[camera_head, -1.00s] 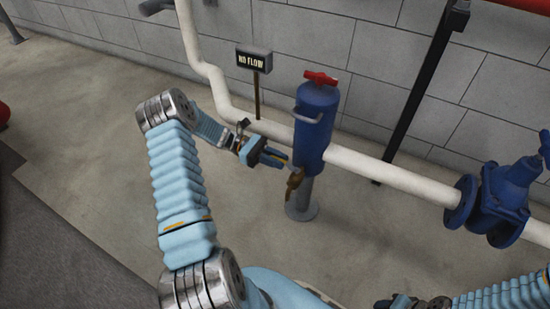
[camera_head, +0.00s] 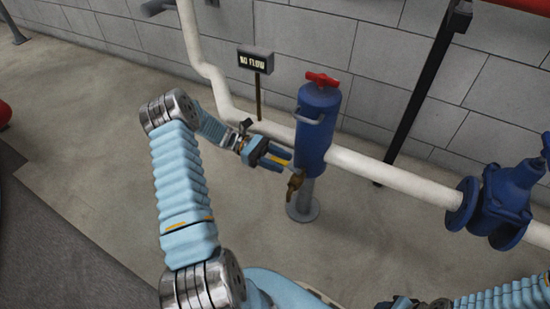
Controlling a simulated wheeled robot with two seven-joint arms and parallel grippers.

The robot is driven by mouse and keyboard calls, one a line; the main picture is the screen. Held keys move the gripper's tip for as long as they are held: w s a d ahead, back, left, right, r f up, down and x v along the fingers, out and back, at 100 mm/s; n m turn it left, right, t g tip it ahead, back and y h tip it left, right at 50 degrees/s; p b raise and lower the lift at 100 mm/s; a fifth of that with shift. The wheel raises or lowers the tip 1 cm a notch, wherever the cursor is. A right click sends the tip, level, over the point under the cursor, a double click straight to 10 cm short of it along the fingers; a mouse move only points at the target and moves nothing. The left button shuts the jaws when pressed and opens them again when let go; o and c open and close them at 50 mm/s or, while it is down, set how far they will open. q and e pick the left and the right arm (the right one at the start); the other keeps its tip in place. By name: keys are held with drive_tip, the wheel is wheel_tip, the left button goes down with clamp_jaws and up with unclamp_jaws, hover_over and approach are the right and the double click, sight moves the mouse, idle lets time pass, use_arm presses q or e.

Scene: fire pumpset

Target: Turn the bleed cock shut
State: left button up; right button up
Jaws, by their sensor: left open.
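A blue upright cylinder (camera_head: 317,135) stands on a grey post and foot. It has a red handle (camera_head: 322,79) on top and a pale curved bar on its front. A small brass cock (camera_head: 295,184) hangs at its lower left side. My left gripper (camera_head: 287,160) is open, with its fingers pointing right at the lower left of the cylinder, just above the brass cock. I cannot tell whether the fingertips touch the cylinder. My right gripper (camera_head: 402,302) shows only in part at the bottom edge, and its jaws are not clear.
A white pipe (camera_head: 395,178) runs behind the cylinder to a blue valve (camera_head: 498,205) at the right. A sign reading "NO FLOW" (camera_head: 255,60) stands behind my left gripper. A black post (camera_head: 425,95) stands by the block wall.

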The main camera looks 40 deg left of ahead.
use_arm(q)
drive_tip(key=s+a, duration=0.1)
drive_tip(key=a, duration=1.2)
drive_tip(key=shift+s+a+b, duration=0.3)
drive_tip(key=shift+b, duration=0.05)
drive_tip(key=shift+a+r, duration=0.1)
